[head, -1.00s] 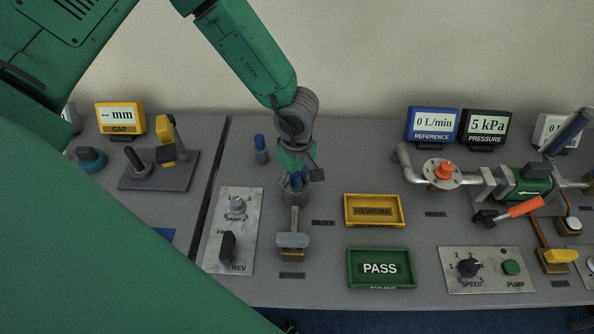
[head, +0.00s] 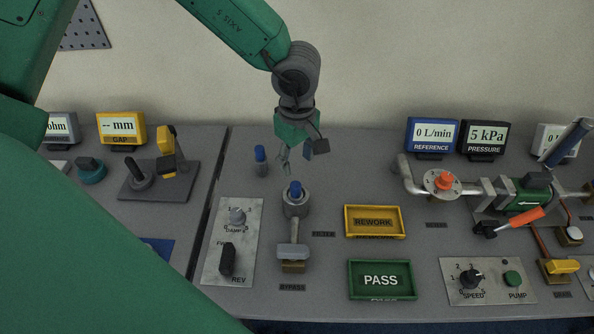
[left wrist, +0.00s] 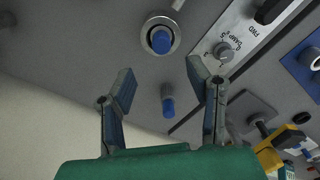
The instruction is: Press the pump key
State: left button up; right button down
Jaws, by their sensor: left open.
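The green pump key (head: 512,278) sits on a light panel at the lower right in the head view, beside the black speed knob (head: 470,278) and above the PUMP label. My left gripper (head: 284,166) is open and empty. It hangs above the back of the table, well left of the pump key. In the left wrist view its two fingers (left wrist: 165,86) are spread apart, with a small blue-topped cylinder (left wrist: 167,103) showing between them, below. The pump key is not visible in the left wrist view. My right gripper is not in view.
A blue-topped plug in a round metal socket (head: 296,199) stands in front of the gripper. Yellow REWORK (head: 374,221) and green PASS (head: 382,280) trays lie between it and the pump panel. Pipework with an orange-handled valve (head: 522,217) stands behind that panel.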

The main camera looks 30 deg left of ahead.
aim_at(514, 278)
jog(key=k+l, duration=0.75)
jog(key=k, duration=0.1)
